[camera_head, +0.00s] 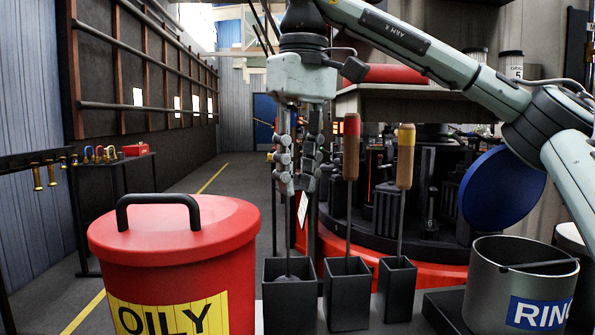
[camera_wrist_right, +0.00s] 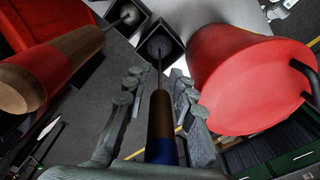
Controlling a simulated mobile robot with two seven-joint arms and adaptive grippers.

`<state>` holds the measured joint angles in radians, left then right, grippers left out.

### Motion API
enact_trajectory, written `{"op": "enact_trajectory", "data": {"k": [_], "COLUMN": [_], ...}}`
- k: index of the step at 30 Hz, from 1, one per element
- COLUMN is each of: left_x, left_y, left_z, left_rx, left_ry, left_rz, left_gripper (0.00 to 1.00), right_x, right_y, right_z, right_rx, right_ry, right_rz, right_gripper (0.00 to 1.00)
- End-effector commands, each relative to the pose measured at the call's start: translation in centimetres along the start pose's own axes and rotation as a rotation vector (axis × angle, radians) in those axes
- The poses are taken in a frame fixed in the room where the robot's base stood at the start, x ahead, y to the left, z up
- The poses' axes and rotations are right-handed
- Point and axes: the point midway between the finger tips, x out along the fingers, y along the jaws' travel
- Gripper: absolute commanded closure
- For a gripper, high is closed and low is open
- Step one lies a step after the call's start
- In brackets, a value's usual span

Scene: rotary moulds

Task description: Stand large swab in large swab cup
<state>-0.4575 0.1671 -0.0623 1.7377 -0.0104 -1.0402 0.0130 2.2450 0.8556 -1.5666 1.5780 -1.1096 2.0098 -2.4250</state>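A swab with a wooden, blue-banded handle (camera_wrist_right: 160,115) stands between the fingers of my right gripper (camera_head: 298,185), which also shows in the right wrist view (camera_wrist_right: 155,100). The fingers are spread on either side of the handle, with a gap at least on one side; the gripper looks open. The swab's rod (camera_head: 288,240) runs down, and its grey head lies inside the mouth of the left black square cup (camera_head: 289,300). That cup also shows in the right wrist view (camera_wrist_right: 176,40). In the head view the handle is mostly hidden by the fingers. My left gripper is out of view.
A red-banded swab (camera_head: 351,150) stands in the middle cup (camera_head: 347,300), and a yellow-banded swab (camera_head: 405,160) in the right cup (camera_head: 397,295). A red OILY bin (camera_head: 180,270) stands close at left, a grey RING pot (camera_head: 500,290) at right. The rotary machine (camera_head: 430,225) is behind.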

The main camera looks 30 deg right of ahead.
Motion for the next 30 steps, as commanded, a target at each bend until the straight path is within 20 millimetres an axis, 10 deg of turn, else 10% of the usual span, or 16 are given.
{"op": "enact_trajectory", "data": {"k": [16,30], "left_x": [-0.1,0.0], "left_y": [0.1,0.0], "left_z": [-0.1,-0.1], "left_rx": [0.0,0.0], "left_ry": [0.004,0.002], "left_rz": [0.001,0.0], "left_gripper": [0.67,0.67], "right_x": [-1.1,-9.9], "right_y": [0.0,0.0], "right_z": [0.0,0.0], "right_rx": [0.001,0.005], "right_ry": [0.001,0.006], "right_rz": [0.002,0.004], "right_gripper": [0.59,0.59]}}
